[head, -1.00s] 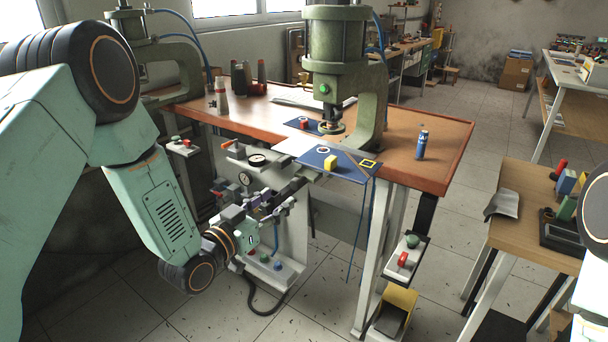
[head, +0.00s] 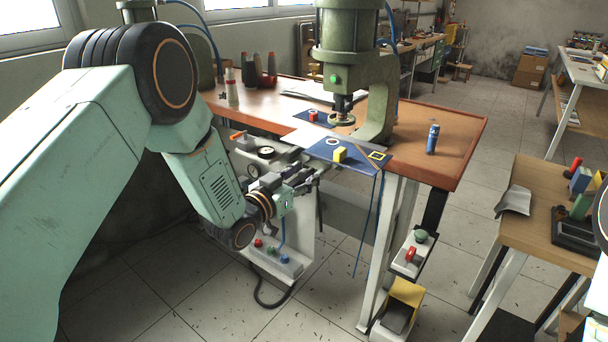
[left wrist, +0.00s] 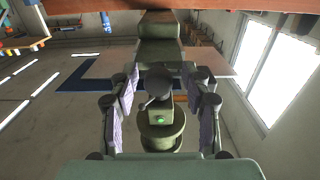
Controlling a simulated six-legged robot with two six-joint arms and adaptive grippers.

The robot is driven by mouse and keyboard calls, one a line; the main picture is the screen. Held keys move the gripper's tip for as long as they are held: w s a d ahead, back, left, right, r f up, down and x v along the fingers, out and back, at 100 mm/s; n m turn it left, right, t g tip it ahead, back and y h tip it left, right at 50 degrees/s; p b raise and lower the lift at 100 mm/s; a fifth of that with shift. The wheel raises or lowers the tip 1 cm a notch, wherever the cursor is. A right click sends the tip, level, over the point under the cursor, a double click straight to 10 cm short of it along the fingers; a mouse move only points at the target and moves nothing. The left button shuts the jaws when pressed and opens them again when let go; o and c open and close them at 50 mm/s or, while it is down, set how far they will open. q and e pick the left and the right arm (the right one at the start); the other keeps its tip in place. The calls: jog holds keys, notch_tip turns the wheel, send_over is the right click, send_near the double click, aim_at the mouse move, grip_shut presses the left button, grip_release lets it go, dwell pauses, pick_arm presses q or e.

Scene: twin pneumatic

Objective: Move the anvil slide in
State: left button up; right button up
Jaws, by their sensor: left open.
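I cannot tell which part is the anvil slide. My left gripper (head: 308,178) is open, below and in front of this plate, near the table edge. The left wrist view shows its two purple-padded fingers (left wrist: 160,88) apart, with the press (left wrist: 160,118) behind and between them.
The wooden table (head: 440,150) carries a blue can (head: 433,138) and several dark cones at the back left. A grey-white machine stand with dials (head: 265,152) is just behind my left gripper. A pedal box (head: 403,300) stands low at front right; a side table (head: 545,200) is farther right.

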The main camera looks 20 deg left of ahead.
pick_arm(q)
grip_shut()
dwell(0.3)
jog(key=shift+d, duration=0.1)
